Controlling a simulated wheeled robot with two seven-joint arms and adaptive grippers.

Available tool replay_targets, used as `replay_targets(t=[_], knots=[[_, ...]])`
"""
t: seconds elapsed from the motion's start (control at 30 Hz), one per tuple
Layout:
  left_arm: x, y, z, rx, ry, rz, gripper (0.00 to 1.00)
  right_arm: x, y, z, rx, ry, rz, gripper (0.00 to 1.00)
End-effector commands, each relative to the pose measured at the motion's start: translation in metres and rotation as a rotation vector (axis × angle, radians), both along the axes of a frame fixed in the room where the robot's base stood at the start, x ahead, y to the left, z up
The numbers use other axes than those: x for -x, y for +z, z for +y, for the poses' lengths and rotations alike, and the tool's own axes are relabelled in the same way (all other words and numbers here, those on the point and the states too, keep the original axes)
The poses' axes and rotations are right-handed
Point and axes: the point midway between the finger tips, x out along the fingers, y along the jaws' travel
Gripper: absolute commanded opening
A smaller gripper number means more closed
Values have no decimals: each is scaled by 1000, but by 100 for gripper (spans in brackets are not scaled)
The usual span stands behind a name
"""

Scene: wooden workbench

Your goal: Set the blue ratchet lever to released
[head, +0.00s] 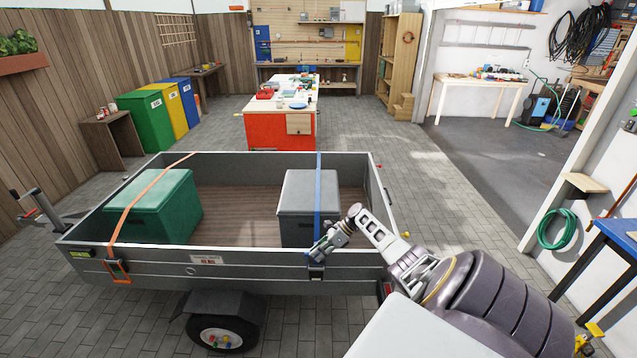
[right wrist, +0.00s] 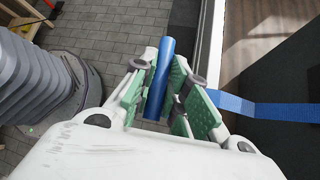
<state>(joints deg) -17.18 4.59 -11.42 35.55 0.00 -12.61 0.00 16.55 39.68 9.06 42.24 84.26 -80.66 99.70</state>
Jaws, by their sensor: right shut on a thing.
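The blue strap (head: 319,185) runs over the grey box (head: 296,200) in the trailer and down to a ratchet (head: 316,271) on the trailer's near side wall. My right gripper (head: 319,250) is at the top of this ratchet, just outside the wall. In the right wrist view, my right gripper (right wrist: 162,88) is shut on the blue ratchet lever (right wrist: 160,75), a round blue bar between its green pads. The blue strap (right wrist: 285,113) also shows there, to the right. The fingers hide part of the ratchet, so I cannot tell the lever's exact angle. My left gripper is not in view.
The grey trailer (head: 205,271) stands in front of me. An orange strap (head: 140,205) with its own orange ratchet (head: 118,272) holds a green box (head: 165,220) at the left. Paved floor (head: 440,215) lies clear to the right of the trailer.

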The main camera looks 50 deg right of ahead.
Motion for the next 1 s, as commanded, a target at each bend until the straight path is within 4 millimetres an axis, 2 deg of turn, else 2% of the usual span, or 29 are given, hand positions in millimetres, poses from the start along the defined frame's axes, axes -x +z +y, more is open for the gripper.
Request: replay_targets(t=[0.03,0.77,0.8,0.83,1.0], knots=[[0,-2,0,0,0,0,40,1,-5,-1,4,-2,7,0],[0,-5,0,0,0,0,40,0,-5,-4,4,-1,10,0],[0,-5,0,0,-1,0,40,0,-5,-4,4,-1,10,21],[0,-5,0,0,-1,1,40,0,-5,-4,4,-1,10,24],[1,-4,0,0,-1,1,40,-2,-3,-4,2,-1,5,25]])
